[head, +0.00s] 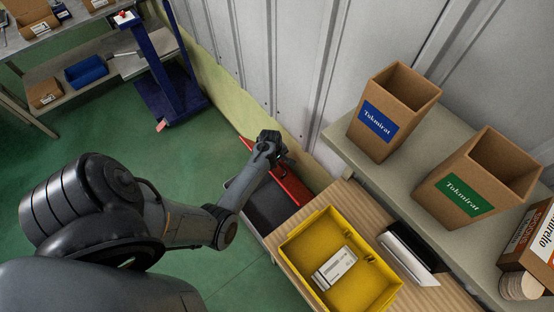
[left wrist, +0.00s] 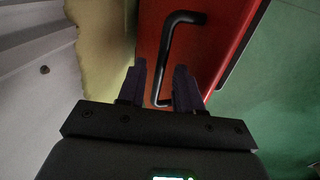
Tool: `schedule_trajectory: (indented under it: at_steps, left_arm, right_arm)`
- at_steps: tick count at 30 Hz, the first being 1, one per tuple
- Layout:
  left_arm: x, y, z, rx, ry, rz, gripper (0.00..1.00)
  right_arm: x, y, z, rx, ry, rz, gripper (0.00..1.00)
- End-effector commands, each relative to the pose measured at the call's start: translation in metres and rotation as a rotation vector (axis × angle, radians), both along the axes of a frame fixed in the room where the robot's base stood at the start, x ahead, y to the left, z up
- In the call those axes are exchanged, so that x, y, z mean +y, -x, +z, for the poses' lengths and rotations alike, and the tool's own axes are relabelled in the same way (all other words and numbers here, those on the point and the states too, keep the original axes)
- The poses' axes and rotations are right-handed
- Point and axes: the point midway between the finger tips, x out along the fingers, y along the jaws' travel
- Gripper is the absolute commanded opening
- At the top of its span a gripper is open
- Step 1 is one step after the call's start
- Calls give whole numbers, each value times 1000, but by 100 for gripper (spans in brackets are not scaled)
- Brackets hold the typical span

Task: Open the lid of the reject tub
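The reject tub's red lid (head: 291,186) shows in the head view as a slanting red strip by the wall. A dark grey area (head: 270,207) with a paler rim lies in front of it; I cannot tell whether it is the tub's inside. My left gripper (head: 272,146) is at the far end of the red strip. In the left wrist view the red lid (left wrist: 225,38) carries a black bent handle (left wrist: 167,48). My left gripper (left wrist: 160,82) has its fingers apart, with the handle's lower end showing between them; contact is unclear. My right gripper is out of view.
A yellow bin (head: 372,285) with a white packet (head: 334,268) stands on the ribbed wooden surface nearby. Two cardboard boxes (head: 388,125) (head: 455,203) stand on the shelf at right. A blue stand (head: 160,75) is at the back left. Green floor (head: 200,140) is clear left of the tub.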

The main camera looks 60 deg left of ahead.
Motion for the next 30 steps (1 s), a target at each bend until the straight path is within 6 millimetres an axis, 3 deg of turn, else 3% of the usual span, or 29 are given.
schedule_trajectory:
  at_steps: [13, 30]
  left_arm:
    - [0, 1, 8, 0, -1, 0, 38]
    - [-2, 17, 93, 0, -1, 0, 38]
  right_arm:
    - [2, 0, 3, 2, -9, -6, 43]
    - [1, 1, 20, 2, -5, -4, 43]
